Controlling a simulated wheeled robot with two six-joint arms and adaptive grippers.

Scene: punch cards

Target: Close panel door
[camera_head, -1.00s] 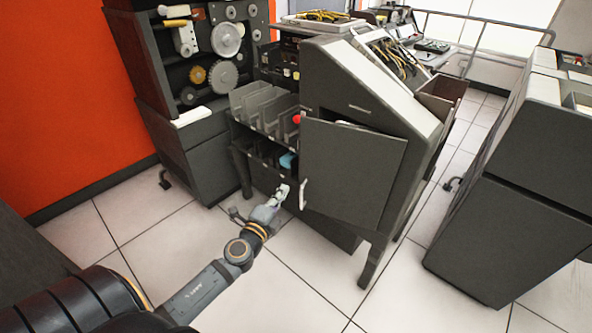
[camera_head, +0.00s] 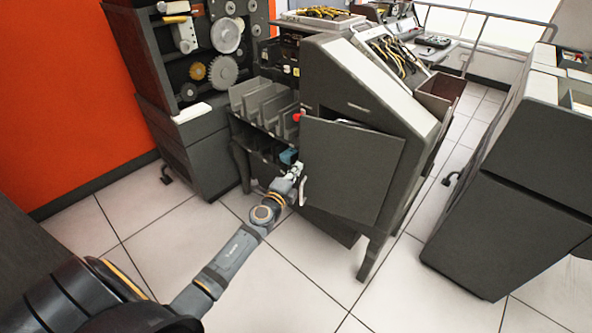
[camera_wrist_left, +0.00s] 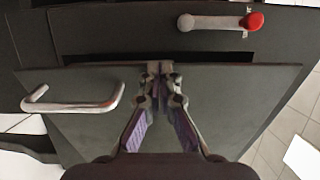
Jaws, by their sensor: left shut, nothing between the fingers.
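The panel door (camera_head: 352,170) is a dark grey sheet on the front of the grey machine, standing a little away from the body, with a gap along its top edge. Its pale handle (camera_head: 302,190) is at the left edge. In the left wrist view the door (camera_wrist_left: 225,100) fills the middle, with the handle (camera_wrist_left: 75,105) at left. My left gripper (camera_head: 297,168) is shut and empty at the door's handle-side edge. In the wrist view its fingertips (camera_wrist_left: 160,68) lie over the door's edge; contact cannot be told. My right gripper is not in view.
A red-ended lever (camera_wrist_left: 215,22) sits beyond the door edge in the wrist view. Slotted shelves (camera_head: 265,105) are left of the door. A dark cabinet (camera_head: 510,180) stands at right, with clear tiled floor (camera_head: 405,275) between.

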